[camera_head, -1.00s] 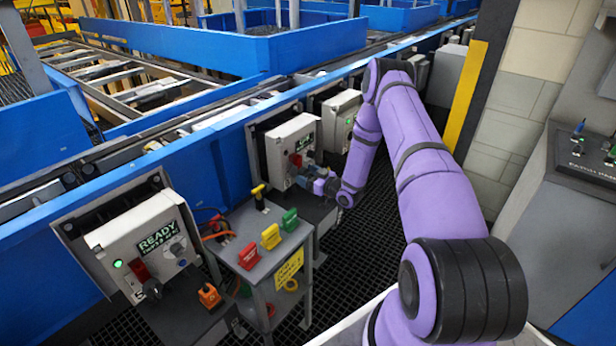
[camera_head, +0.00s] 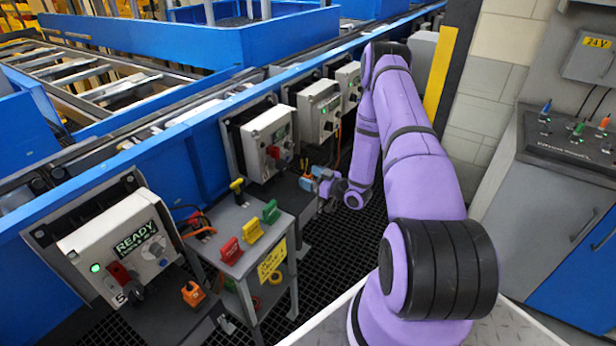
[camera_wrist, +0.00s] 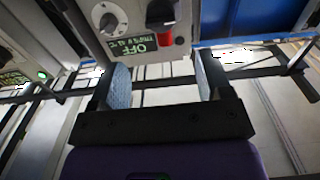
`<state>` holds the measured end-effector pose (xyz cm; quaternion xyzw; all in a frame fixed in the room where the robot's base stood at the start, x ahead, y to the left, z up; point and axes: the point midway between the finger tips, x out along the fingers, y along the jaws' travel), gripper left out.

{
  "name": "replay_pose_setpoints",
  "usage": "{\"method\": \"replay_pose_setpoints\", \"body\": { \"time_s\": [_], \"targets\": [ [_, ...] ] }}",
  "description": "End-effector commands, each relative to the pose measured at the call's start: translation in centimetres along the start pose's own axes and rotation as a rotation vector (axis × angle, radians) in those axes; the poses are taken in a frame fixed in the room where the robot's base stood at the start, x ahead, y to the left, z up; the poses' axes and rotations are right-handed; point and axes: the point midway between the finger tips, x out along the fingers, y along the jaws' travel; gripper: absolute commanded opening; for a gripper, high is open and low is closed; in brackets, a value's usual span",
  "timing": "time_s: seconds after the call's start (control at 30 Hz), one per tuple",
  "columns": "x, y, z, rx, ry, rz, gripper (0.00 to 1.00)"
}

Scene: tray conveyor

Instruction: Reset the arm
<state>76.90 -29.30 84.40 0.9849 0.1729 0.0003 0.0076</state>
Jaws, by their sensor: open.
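My gripper (camera_head: 314,184) is open and empty in the head view, at the end of my purple arm. It hangs low, to the right of and a little below a grey control box (camera_head: 268,143), with a gap between them. In the wrist view, the pale blue pads of my open gripper (camera_wrist: 163,86) stand apart with nothing between them. Beyond them is a control box (camera_wrist: 130,28) with a dial, a label reading OFF and a red and black switch (camera_wrist: 162,18). The arm is bent, reaching forward and then down.
A box marked READY (camera_head: 120,250) with a green light is at the left. A small grey stand (camera_head: 235,262) holds red, yellow and green tags. More boxes (camera_head: 318,110) line the blue conveyor side. A console (camera_head: 570,150) stands right. Dark grating floor (camera_head: 350,235) is clear.

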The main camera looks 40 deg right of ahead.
Motion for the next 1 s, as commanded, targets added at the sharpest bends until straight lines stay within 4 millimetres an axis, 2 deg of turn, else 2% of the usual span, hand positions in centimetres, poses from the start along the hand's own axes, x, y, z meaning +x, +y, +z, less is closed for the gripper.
{"method": "replay_pose_setpoints", "body": {
  "time_s": [0.37, 0.53, 0.67, 0.8, 1.0],
  "targets": [
    [0.1, 0.0, 0.0, 0.000, 0.000, 0.000, 0.72],
    [0.9, 0.3, -1.3, -0.023, -0.029, -0.001, 0.72],
    [2.7, 0.9, -4.2, -0.072, -0.103, 0.007, 0.72],
    [4.7, 1.5, -8.4, -0.133, -0.206, 0.030, 0.72],
    [6.5, 1.5, -14.5, -0.201, -0.341, 0.082, 0.72]
  ]
}}
